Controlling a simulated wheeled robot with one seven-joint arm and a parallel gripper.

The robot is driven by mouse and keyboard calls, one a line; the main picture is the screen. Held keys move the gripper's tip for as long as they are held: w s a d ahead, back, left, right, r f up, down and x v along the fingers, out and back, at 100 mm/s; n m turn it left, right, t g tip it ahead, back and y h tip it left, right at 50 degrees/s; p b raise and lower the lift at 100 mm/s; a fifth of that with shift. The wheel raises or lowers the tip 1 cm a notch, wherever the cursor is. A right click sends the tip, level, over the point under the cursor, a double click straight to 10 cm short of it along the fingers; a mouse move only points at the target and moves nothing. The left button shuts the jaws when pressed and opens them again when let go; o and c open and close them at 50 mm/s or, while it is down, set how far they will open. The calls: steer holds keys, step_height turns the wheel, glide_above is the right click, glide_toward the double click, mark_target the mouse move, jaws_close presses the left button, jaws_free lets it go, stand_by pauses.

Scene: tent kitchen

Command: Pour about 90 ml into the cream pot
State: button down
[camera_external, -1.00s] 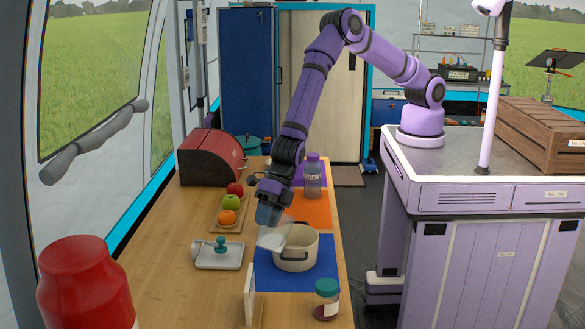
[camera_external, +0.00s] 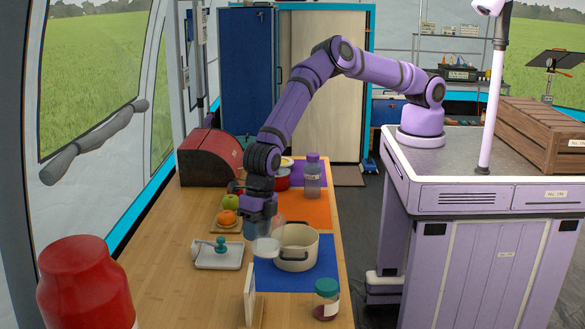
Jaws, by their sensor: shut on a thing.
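The cream pot (camera_external: 296,262) stands upright and open on the blue mat (camera_external: 270,282). My gripper (camera_external: 260,218) points down at the pot's left and is shut on a clear container (camera_external: 267,246). White contents show in the lower part of the container. It looks nearly upright and held up beside the pot's left rim, overlapping it slightly in the picture. I see no stream falling. The fingers are partly hidden, and the level inside the pot cannot be read.
A tray with a teal-handled tool (camera_external: 220,246) lies left, with fruit on a board (camera_external: 228,217) behind it. A jar (camera_external: 327,298) and an upright white panel (camera_external: 249,295) stand in front. A purple-capped bottle (camera_external: 313,178) and red pot (camera_external: 283,182) stand farther back.

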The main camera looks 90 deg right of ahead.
steer(key=shift+w+a+r+g+h+b, duration=0.1)
steer(key=shift+w+a+g+h+b, duration=0.2)
steer(key=shift+a+h+b, duration=0.25)
steer(key=shift+w+a+g+h+b, duration=0.2)
steer(key=shift+a+g+h, duration=0.15)
steer(key=shift+h, duration=0.3)
steer(key=shift+a, duration=0.1)
